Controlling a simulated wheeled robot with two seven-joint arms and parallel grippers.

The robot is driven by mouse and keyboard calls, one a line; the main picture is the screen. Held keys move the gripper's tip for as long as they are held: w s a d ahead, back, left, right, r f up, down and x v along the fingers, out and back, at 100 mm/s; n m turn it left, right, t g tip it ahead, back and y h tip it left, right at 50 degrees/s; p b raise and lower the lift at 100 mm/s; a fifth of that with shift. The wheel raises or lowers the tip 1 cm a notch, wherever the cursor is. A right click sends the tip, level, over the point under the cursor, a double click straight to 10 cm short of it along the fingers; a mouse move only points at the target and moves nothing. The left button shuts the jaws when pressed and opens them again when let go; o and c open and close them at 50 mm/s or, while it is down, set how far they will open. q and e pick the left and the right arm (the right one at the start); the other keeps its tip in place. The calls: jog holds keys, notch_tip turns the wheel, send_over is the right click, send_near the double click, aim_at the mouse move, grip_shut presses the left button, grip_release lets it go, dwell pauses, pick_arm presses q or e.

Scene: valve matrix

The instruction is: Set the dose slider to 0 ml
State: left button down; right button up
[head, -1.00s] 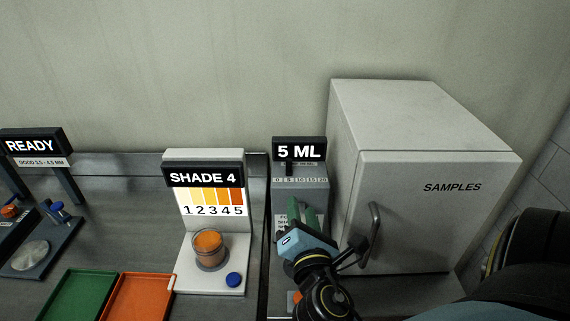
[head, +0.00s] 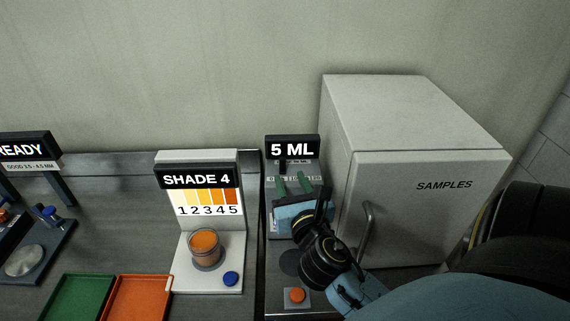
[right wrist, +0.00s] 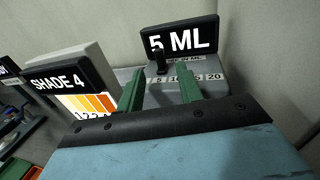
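The dose display (head: 292,148) reads 5 ML and tops a grey dose unit at the back; the display also shows in the right wrist view (right wrist: 182,38). Below it is a number scale (right wrist: 187,78). The black slider knob (right wrist: 161,62) stands near the scale's 5 mark. My right gripper (head: 293,182) is in front of the scale, its two green fingers pointing at the unit. In the right wrist view the fingers (right wrist: 158,82) are apart with nothing between them, the knob lying beyond the gap. Contact with the knob cannot be seen. My left gripper is out of view.
A SAMPLES cabinet (head: 420,215) with a handle stands close on the right. The shade stand (head: 207,280) with an orange jar (head: 205,246) is on the left. An orange button (head: 297,295) lies in front. Green (head: 75,300) and orange (head: 140,298) trays are at lower left.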

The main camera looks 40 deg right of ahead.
aim_at(283, 164)
jog(key=x, duration=0.5)
jog(key=shift+w, duration=0.15)
grip_shut()
